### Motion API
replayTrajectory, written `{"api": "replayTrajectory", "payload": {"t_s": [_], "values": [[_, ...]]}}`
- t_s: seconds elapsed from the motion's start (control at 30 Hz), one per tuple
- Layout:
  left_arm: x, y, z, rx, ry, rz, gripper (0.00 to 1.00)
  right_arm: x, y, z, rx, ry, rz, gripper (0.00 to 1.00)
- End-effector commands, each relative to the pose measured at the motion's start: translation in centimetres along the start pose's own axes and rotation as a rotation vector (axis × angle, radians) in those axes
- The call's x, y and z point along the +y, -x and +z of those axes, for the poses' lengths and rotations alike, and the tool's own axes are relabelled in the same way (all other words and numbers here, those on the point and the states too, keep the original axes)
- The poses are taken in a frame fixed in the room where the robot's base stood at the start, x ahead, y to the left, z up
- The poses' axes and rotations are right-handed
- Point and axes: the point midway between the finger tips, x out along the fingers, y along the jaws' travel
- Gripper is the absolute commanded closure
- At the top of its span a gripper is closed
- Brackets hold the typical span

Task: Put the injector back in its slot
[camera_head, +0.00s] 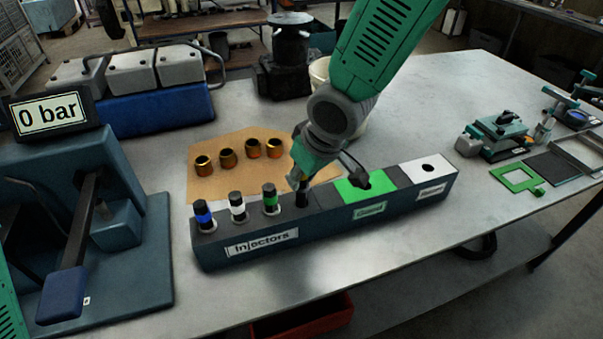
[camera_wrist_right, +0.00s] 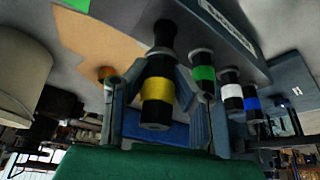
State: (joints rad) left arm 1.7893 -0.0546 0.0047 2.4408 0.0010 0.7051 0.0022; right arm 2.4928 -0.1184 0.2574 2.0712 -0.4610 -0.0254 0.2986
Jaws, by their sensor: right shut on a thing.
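My right gripper (camera_head: 299,180) is shut on an injector with a yellow band (camera_wrist_right: 157,90), black above and below the band. In the head view the gripper is over the rack (camera_head: 330,225), just right of the green-banded injector (camera_head: 270,198). The held injector's dark lower end (camera_head: 303,198) shows below the fingers at the fourth position of the "Injectors" row; how deep it sits is hard to tell. Blue-banded (camera_head: 204,214) and white-banded (camera_head: 237,206) injectors stand upright in the row. In the wrist view my right gripper (camera_wrist_right: 160,72) has a finger on each side of the injector.
Several brass cups (camera_head: 227,159) stand on brown paper (camera_head: 205,187) behind. A test stand with a "0 bar" display (camera_head: 47,115) is at left.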

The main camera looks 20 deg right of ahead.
Motion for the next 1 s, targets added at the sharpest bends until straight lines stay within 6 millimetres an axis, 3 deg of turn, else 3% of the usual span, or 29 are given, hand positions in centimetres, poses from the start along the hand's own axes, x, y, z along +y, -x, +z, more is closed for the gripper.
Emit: {"api": "replayTrajectory", "payload": {"t_s": [0.47,1.0], "values": [[0.0,-0.9,0.1,0.0,0.0,0.0,1.0,0.0,-1.6,0.6,0.0,0.0,0.0,1.0],[0.0,-0.5,0.0,0.0,0.0,0.0,1.0,0.0,-1.5,0.6,0.001,0.001,0.0,1.0]]}}
